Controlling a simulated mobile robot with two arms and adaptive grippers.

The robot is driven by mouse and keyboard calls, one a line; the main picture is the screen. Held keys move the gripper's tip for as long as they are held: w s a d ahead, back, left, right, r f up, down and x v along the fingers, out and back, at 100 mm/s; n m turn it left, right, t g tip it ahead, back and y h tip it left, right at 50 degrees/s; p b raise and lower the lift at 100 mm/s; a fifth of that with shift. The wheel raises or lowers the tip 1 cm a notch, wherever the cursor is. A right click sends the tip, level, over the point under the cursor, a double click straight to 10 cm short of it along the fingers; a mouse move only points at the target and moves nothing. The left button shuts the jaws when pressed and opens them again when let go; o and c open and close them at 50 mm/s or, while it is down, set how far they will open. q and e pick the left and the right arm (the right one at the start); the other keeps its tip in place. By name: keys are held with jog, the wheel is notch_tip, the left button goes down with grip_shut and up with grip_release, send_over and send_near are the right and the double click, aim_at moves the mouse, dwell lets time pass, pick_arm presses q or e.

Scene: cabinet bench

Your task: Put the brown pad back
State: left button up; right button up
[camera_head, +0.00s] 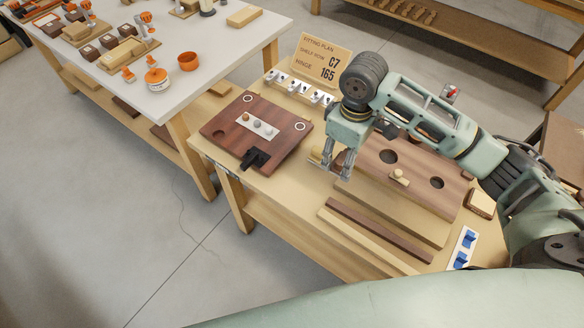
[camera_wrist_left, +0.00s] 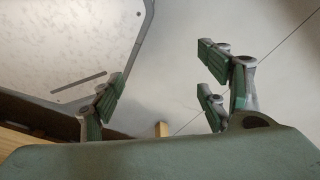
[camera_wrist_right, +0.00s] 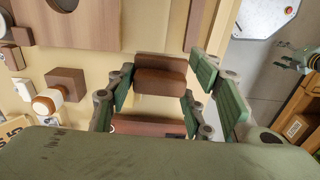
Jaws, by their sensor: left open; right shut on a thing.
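The brown pad (camera_wrist_right: 160,82) is a small brown block between the fingers of my right gripper (camera_wrist_right: 162,80), which is shut on it. In the head view my right gripper (camera_head: 338,172) points down over the bench, between the dark reddish board (camera_head: 225,125) and the larger brown board with round holes (camera_head: 415,163). There the pad is mostly hidden behind the fingers. Whether the pad touches the bench I cannot tell. My left gripper (camera_wrist_left: 165,82) is open and empty in the left wrist view, over the floor; it does not show in the head view.
A sign card (camera_head: 322,62) and a row of small pieces on white plates (camera_head: 298,88) stand at the back of the bench. Dark and light strips (camera_head: 375,228) lie in front. Blue parts on a white plate (camera_head: 464,247) lie at right. A white-topped table (camera_head: 215,75) stands at left.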

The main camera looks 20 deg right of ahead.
jog(key=w+a+f, duration=0.1)
jog(key=a, duration=0.2)
jog(key=a+f+p, duration=0.1)
jog(key=a+f, duration=0.1)
jog(key=a, duration=0.1)
jog(key=w+a+f, duration=0.1)
jog(key=a+f, duration=0.1)
jog(key=a, duration=0.1)
jog(key=shift+w+a+f+p, duration=0.2)
jog(key=shift+w+a+p, duration=0.15)
jog(key=shift+w+a+f, duration=0.1)
jog(key=shift+a+f, duration=0.1)
jog(key=shift+f, duration=0.25)
jog(key=shift+w+a+f, duration=0.1)
jog(key=shift+a+f, duration=0.1)
jog(key=shift+f, duration=0.25)
notch_tip(320, 180, down, 2)
jog(key=shift+f+p, duration=0.15)
jog(key=shift+p, duration=0.3)
jog(key=shift+f, duration=0.35)
pick_arm(q)
jog(key=s+r, duration=0.2)
jog(key=s, duration=0.4)
jog(key=shift+s+r+g, duration=0.15)
jog(key=shift+s+g, duration=0.05)
jog(key=shift+g, duration=0.2)
pick_arm(e)
jog(key=shift+s, duration=0.1)
